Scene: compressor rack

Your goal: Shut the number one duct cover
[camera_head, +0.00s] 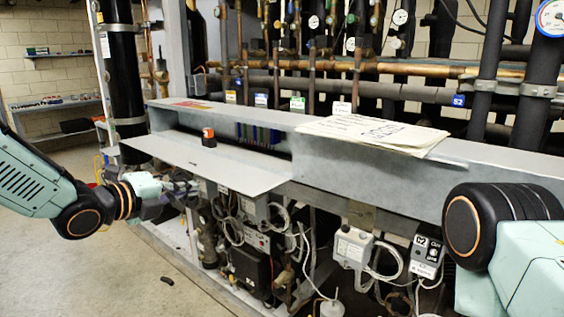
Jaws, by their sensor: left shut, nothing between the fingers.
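The duct cover (215,166) is a flat grey metal panel on the front of the long grey duct (400,187). It stands open, folded out toward me and nearly level. Behind it the duct opening shows blue and dark cables (258,135). A small orange and black object (208,138) sits on the cover near its inner edge. My left gripper (188,187) is shut and empty, just below the cover's front left edge; I cannot tell whether it touches. My right arm (505,225) shows at the right, but its gripper is out of view.
Papers (375,132) lie on top of the duct. Pipes and gauges (401,17) stand behind it. Below the cover hang control boxes (353,246) and looped grey cables (285,225). Open floor (100,270) lies at the lower left.

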